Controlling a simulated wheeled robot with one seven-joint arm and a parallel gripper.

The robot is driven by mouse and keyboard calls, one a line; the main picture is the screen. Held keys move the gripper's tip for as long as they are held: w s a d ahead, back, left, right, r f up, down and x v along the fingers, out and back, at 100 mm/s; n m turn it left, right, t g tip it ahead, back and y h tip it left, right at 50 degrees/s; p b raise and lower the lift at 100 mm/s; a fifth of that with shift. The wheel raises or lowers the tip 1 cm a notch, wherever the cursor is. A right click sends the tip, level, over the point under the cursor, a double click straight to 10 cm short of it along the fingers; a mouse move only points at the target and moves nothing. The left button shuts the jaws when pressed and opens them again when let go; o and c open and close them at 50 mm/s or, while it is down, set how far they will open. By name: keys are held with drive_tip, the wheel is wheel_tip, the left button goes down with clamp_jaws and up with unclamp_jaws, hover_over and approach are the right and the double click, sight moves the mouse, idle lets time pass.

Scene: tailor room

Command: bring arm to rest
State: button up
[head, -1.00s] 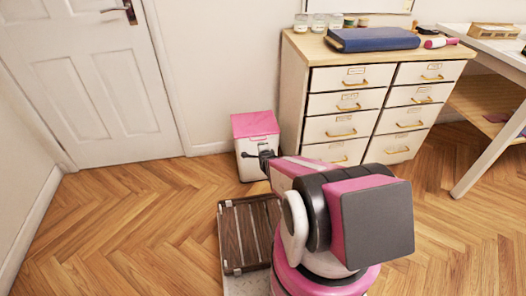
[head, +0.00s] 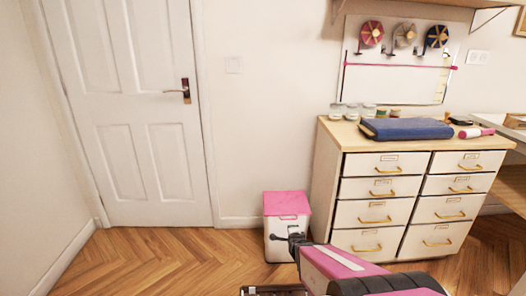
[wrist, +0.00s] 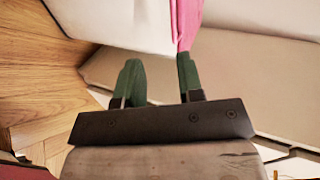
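My arm (head: 335,262) reaches forward from the bottom of the head view. My gripper (head: 296,243) is at the front right side of a white bin with a pink lid (head: 287,203). In the wrist view, my gripper's two green fingers (wrist: 160,82) stand apart, with nothing seen held between them. A pink strip (wrist: 186,22), probably the lid's edge, shows just beyond the right finger. I cannot tell whether the finger touches it.
A drawer cabinet (head: 373,212) stands close right of the bin, with a blue folded item (head: 406,129) and jars on top. A closed white door (head: 125,120) is at left. Wooden floor (head: 150,262) before it is clear. A dark slatted thing (head: 272,291) is at the bottom edge.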

drive_tip(key=s+d+r+n+g, duration=0.1)
drive_tip(key=s+r+n+g, duration=1.2)
drive_tip(key=n, duration=0.4)
drive_tip(key=shift+s+r, duration=0.25)
drive_tip(key=shift+r, duration=0.1)
